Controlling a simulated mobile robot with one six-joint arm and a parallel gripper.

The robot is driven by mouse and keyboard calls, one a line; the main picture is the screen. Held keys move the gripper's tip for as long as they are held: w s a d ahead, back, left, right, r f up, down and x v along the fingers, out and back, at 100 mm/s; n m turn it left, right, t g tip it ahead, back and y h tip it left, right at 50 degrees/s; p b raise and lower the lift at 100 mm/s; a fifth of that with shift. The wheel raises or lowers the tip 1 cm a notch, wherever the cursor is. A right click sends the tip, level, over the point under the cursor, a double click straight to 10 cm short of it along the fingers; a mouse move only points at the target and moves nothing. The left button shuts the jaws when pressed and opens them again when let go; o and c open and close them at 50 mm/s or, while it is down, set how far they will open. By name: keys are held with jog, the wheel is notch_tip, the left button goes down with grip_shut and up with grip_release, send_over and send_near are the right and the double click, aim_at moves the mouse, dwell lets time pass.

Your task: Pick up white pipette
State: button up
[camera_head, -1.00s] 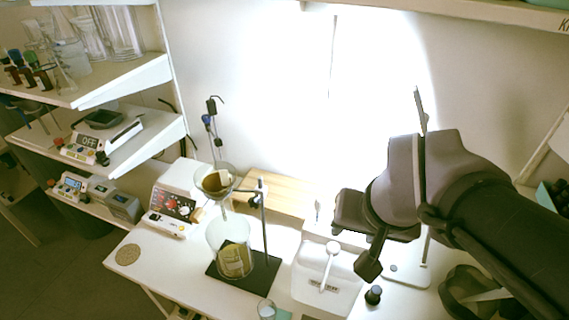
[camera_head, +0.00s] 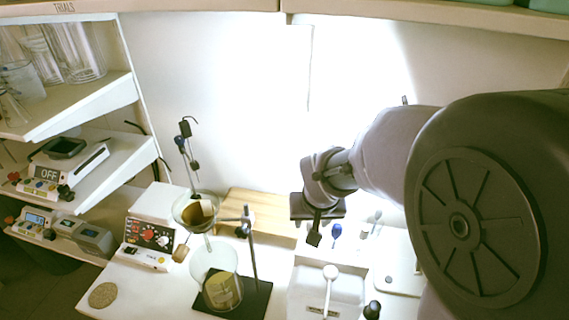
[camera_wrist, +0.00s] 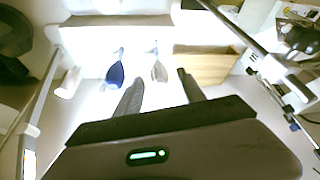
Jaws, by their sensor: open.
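A pale grey-white pipette-like piece (camera_wrist: 159,70) with a wide end shows in the wrist view, just beyond my fingertips. A similar blue piece (camera_wrist: 115,74) is to its left. In the head view a blue piece (camera_head: 336,232) and a pale piece (camera_head: 376,220) appear to the right of my gripper (camera_head: 314,228). My gripper also shows in the wrist view (camera_wrist: 158,88), with its two fingers apart and nothing between them. The pale piece stands apart from the fingers. My arm hides part of the bench.
A ring stand with a funnel (camera_head: 196,210) and a glass beaker (camera_head: 215,275) stands left of my gripper. A white tray-like unit (camera_head: 345,288) and a small dark bottle (camera_head: 372,309) are in front.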

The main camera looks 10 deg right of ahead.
jog(key=shift+w+f, duration=0.15)
jog(key=shift+f, duration=0.25)
jog(key=shift+r, duration=0.15)
jog(key=c, duration=0.8)
notch_tip(320, 180, up, 10)
jog(key=p, duration=0.3)
